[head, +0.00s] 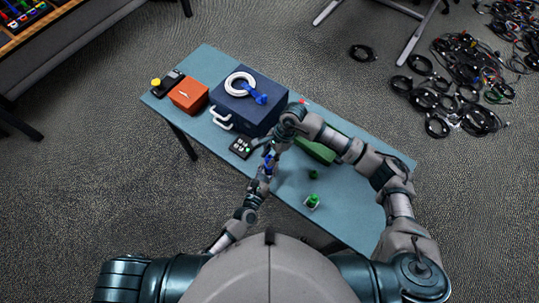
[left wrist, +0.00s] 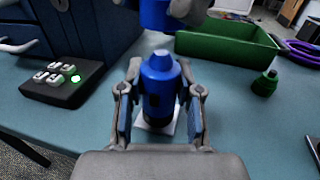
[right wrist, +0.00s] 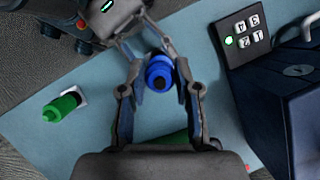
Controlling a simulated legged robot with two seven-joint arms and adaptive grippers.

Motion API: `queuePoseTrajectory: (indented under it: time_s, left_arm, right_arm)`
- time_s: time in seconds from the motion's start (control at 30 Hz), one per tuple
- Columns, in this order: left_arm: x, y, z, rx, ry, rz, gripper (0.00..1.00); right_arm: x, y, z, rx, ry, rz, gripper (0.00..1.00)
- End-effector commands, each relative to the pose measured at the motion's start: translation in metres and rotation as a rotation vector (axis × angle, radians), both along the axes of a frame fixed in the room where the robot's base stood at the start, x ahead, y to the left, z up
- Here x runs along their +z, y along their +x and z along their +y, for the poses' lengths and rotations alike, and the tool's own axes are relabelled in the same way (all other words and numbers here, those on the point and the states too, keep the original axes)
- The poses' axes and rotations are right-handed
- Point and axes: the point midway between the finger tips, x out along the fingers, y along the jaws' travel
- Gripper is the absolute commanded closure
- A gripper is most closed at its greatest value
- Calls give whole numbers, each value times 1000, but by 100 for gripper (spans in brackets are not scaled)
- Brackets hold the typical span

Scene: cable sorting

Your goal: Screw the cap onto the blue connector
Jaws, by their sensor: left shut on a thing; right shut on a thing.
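The blue connector (left wrist: 160,85) stands upright above a white square plate (left wrist: 158,124) in the left wrist view. My left gripper (left wrist: 160,92) is shut on it, one finger on each side. The blue cap (left wrist: 155,12) shows at the top of that view, above the connector with a small gap between them. My right gripper (right wrist: 158,80) is shut on the cap, which also shows in the right wrist view (right wrist: 158,68) as a blue ring with a dark centre. In the head view both grippers meet over the table, and their arms partly hide the blue parts (head: 267,163).
A keypad (head: 241,148) with a green light lies beside the dark blue toolbox (head: 237,112). A green tray (left wrist: 225,45) stands behind the grippers. A green cap (head: 313,174) and a green connector (head: 312,200) stand to the right.

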Motion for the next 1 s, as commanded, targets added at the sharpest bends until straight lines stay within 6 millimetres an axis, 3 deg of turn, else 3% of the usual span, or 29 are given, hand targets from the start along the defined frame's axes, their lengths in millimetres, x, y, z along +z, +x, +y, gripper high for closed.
queuePoseTrajectory:
  time_s: [0.37, 1.0]
  left_arm:
    - [0, 0, 0, 0, 0, 0, 100]
    - [0, 0, 0, 0, 0, 0, 100]
  right_arm:
    - [-18, 0, 0, 1, 0, 0, 82]
    - [-20, 0, 0, 1, 0, 0, 82]
